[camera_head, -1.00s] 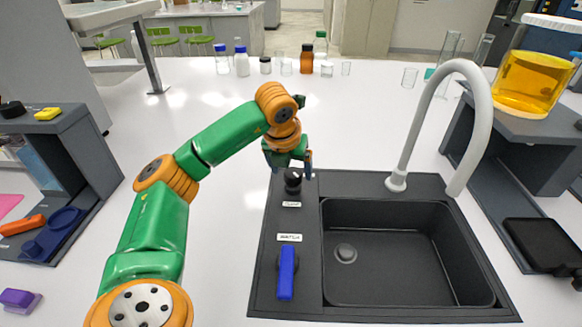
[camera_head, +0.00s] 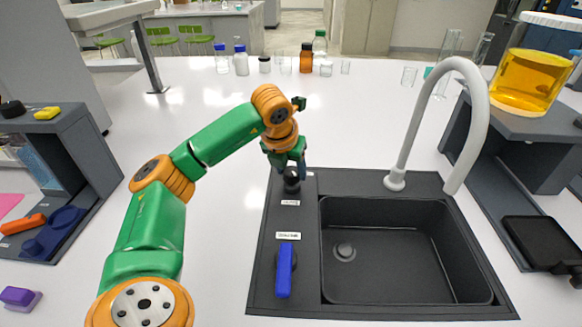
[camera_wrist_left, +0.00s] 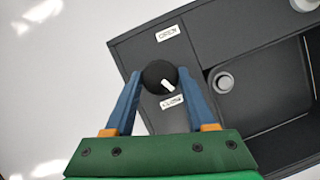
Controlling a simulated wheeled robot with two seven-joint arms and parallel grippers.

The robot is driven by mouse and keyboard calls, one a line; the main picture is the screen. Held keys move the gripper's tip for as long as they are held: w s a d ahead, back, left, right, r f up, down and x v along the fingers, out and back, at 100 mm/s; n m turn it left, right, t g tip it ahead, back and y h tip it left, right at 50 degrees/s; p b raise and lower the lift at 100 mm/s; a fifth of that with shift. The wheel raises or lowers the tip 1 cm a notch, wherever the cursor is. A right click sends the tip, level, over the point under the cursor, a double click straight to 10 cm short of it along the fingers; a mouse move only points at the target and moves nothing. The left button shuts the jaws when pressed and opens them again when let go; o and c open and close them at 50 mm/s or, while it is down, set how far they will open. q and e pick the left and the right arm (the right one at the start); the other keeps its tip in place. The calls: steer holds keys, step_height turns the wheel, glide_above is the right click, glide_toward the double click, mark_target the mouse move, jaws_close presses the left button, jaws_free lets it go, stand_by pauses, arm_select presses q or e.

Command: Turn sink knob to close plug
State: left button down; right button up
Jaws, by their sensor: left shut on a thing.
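The black round sink knob (camera_head: 291,183) stands on the left strip of the dark sink (camera_head: 309,262), at its far end. My left gripper (camera_head: 288,172) reaches down to it from above. In the left wrist view the knob (camera_wrist_left: 160,77) sits between the two blue fingertips of my left gripper (camera_wrist_left: 159,80), which are shut on its sides. A white mark on the knob's top points to the lower right. Labels lie on either side of it, one reading OPEN (camera_wrist_left: 167,33) and one reading CLOSE (camera_wrist_left: 171,102). The round plug (camera_head: 344,251) is in the basin floor. My right gripper is not in view.
A blue lever (camera_head: 286,270) stands on the same strip, nearer to me. The white curved faucet (camera_head: 413,118) rises behind the basin. A dark shelf (camera_head: 510,125) with a yellow-filled jar (camera_head: 530,80) is at the right.

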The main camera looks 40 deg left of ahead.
arm_select(q)
steer(key=shift+a+m+h+p, duration=0.15)
steer(key=shift+m+h+p, duration=0.65)
steer(key=shift+m, duration=1.8)
steer(key=shift+c, duration=1.2)
jaws_free()
steer(key=v, duration=0.7)
steer(key=shift+a, duration=0.15)
steer(key=shift+s, duration=0.1)
